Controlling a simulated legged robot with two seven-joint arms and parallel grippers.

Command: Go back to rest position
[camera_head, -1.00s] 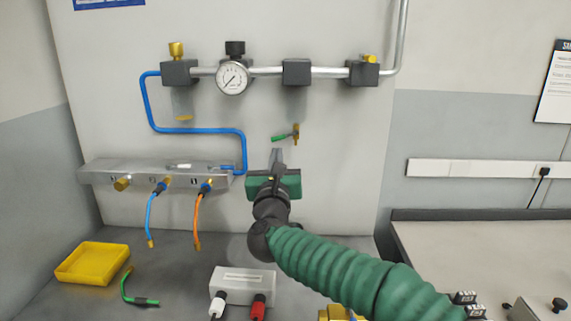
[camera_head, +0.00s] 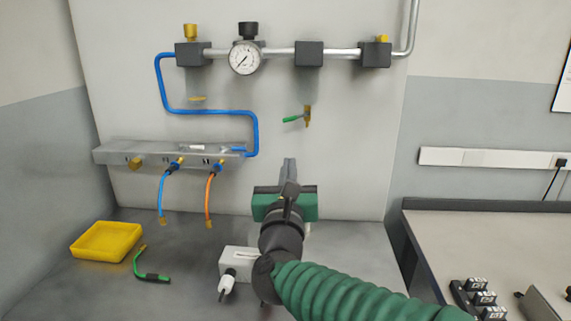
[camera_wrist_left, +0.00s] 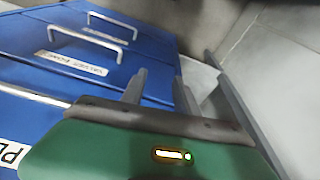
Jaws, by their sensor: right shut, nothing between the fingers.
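My right gripper (camera_head: 289,168) is in the head view, in front of the back panel below the small green-handled valve (camera_head: 297,118). Its grey fingers are together with nothing between them, and it is clear of the valve. My right arm's green sleeve comes in from the lower right. My left gripper is not in the head view. In the left wrist view, the left gripper (camera_wrist_left: 158,84) shows its green body and grey fingers standing apart, with nothing between them.
A yellow tray (camera_head: 107,242) and a green hose piece (camera_head: 147,271) lie on the bench. A white connector box (camera_head: 238,260) is partly hidden by my right arm. Blue drawers (camera_wrist_left: 90,60) with metal handles are close to the left gripper.

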